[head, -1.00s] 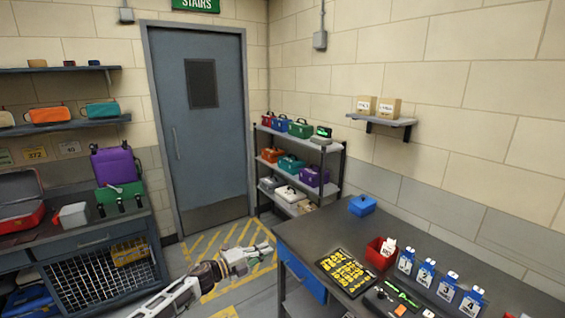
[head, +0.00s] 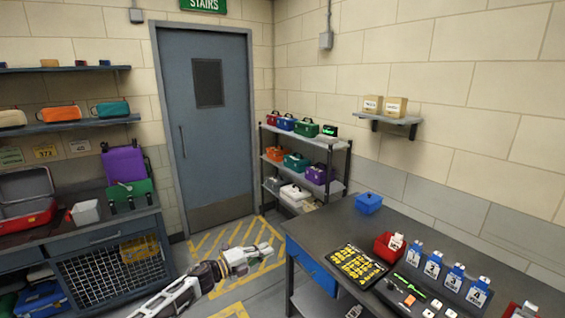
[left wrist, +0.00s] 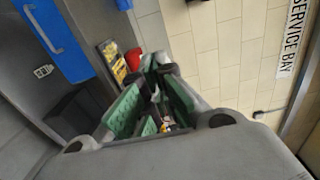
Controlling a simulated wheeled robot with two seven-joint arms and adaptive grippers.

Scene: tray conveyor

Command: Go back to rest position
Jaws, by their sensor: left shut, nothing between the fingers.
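My left arm comes in from the bottom of the head view, and its gripper (head: 262,252) hangs over the yellow-striped floor, left of the dark worktable (head: 340,222). It is apart from the table and holds nothing. In the left wrist view the two green-padded fingers (left wrist: 161,62) come together at their tips, with nothing between them. My right gripper does not show clearly in either view.
The worktable holds a blue box (head: 369,202), a red bin (head: 386,248), a tray of yellow pieces (head: 357,266) and several numbered blue holders (head: 433,264). A shelf rack (head: 340,187) and a door (head: 207,120) stand behind. Floor around the left gripper is clear.

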